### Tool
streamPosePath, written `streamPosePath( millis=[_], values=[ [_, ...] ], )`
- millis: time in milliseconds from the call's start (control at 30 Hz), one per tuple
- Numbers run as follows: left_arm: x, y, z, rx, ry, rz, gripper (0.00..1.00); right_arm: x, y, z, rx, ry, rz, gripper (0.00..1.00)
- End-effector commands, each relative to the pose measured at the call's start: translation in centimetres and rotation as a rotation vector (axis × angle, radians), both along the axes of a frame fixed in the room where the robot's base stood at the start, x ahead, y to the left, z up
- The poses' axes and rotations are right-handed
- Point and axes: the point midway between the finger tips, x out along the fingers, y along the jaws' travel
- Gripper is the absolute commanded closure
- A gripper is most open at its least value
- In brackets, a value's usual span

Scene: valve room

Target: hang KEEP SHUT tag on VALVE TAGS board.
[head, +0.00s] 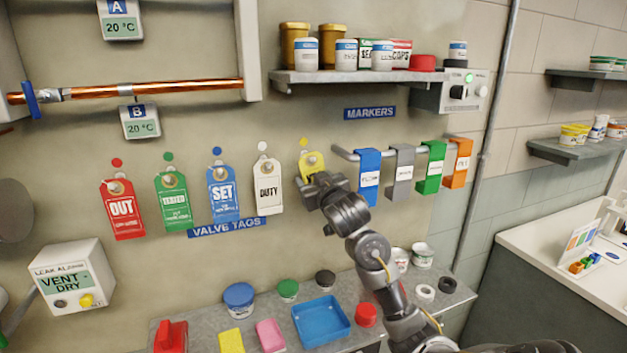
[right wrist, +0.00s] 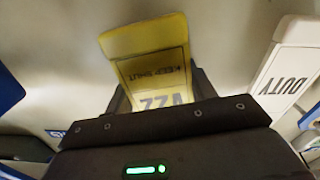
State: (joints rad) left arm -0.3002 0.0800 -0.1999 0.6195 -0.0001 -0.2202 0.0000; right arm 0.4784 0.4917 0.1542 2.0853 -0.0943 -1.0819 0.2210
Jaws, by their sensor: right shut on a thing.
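The yellow KEEP SHUT tag (head: 312,162) is in my right gripper (head: 318,180), up against the wall at the right end of the tag row. A yellow dot (head: 304,143) is on the wall just above it. In the right wrist view the tag (right wrist: 148,42) sits between the two fingers, its lettering upside down. I cannot tell whether its hole is around a peg. The VALVE TAGS sign (head: 227,228) is below the row of red, green, blue and white DUTY (head: 268,187) tags. My left gripper is not in view.
The MARKERS rail, with blue (head: 369,172), grey, green and orange hangers, is close to the right of my gripper. A shelf (head: 350,78) with tubs is above. A bench with a blue tray (head: 321,320), lids and pots is below.

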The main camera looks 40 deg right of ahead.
Motion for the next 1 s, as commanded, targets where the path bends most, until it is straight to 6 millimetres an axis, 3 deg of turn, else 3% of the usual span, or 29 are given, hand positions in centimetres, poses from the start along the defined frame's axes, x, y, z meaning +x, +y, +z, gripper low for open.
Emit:
streamPosePath(
  millis=[167,200,400,733,1000],
  values=[
    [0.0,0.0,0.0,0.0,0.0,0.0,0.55,0.0,0.0,-0.1,0.0,0.002,0.0,0.7],
    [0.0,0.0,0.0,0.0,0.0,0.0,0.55,0.0,0.0,-0.1,0.0,0.002,0.0,0.42],
    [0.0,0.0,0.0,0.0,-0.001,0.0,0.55,0.0,0.0,-0.1,0.0,0.002,0.001,0.19],
    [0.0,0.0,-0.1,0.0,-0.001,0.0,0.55,-0.7,0.3,-0.1,-0.001,0.001,0.001,0.19],
    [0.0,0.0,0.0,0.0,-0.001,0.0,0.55,-5.4,1.8,0.0,-0.004,0.001,0.0,0.19]
  ],
)
